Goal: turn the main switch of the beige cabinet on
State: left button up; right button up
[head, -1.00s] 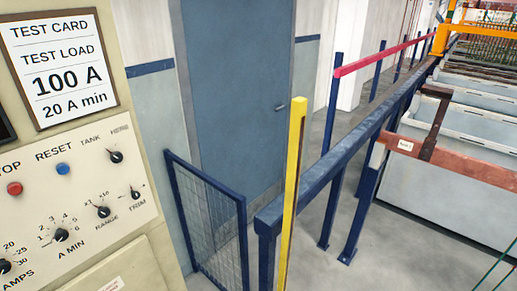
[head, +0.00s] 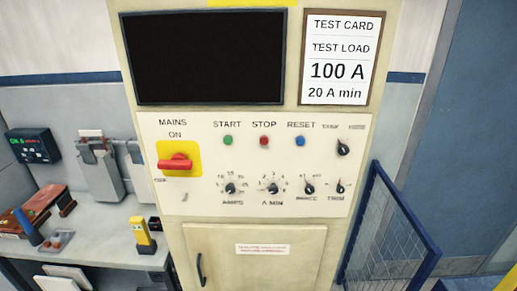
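The beige cabinet (head: 262,207) stands in front of me in the head view. Its main switch (head: 175,163) is a red handle on a yellow plate, at the left of the control panel under the word MAINS. The handle lies about level, with ON printed above it and OFF at the lower left of the plate. The black screen (head: 210,57) above the panel is dark. Neither of my grippers shows in the head view.
Green, red and blue buttons and several black knobs sit right of the switch. A bench (head: 95,240) with instruments and a yellow device (head: 143,235) stands at left. A blue mesh gate (head: 385,235) stands close at the cabinet's right.

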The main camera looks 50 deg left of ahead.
aim_at(179, 160)
jog(key=u, duration=2.35)
